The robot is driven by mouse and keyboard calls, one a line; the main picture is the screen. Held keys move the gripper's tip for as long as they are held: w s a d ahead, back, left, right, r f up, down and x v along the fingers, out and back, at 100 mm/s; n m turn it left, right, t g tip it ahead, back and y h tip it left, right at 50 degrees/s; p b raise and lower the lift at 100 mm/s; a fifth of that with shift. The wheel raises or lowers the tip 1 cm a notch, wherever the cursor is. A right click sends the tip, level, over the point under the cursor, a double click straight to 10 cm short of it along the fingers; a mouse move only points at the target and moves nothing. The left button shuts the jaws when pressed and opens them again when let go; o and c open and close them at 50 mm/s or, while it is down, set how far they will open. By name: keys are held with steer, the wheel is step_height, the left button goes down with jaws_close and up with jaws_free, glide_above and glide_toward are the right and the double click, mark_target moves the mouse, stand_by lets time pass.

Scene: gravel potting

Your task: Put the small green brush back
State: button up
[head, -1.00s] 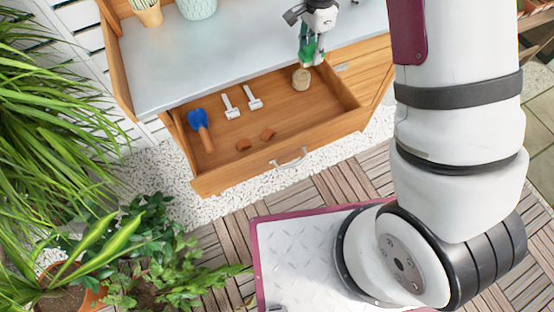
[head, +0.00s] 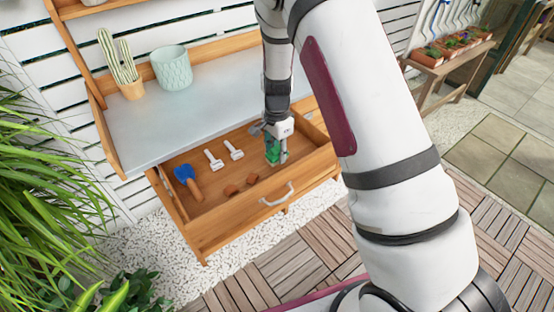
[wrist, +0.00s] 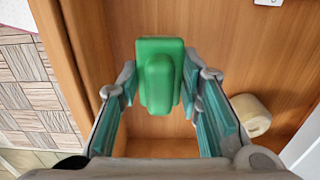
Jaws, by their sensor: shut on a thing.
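The small green brush (head: 271,149) is held in my gripper (head: 279,157), at the right part of the open wooden drawer (head: 228,224). In the wrist view the green brush (wrist: 158,75) sits between the two teal-padded fingers, with the wooden drawer floor behind it. I cannot tell whether the brush touches the floor.
In the drawer lie a blue-headed tool (head: 186,174), two white tools (head: 213,159) and two small terracotta pieces (head: 231,190). A tan roll (wrist: 252,114) is right of my gripper. A cactus (head: 120,62) and a pale green pot (head: 171,68) stand on the bench.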

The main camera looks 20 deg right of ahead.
mark_target(277, 158)
steer(key=shift+f, duration=1.65)
steer(key=shift+f, duration=0.1)
steer(key=o, duration=1.1)
steer(key=shift+f, duration=0.1)
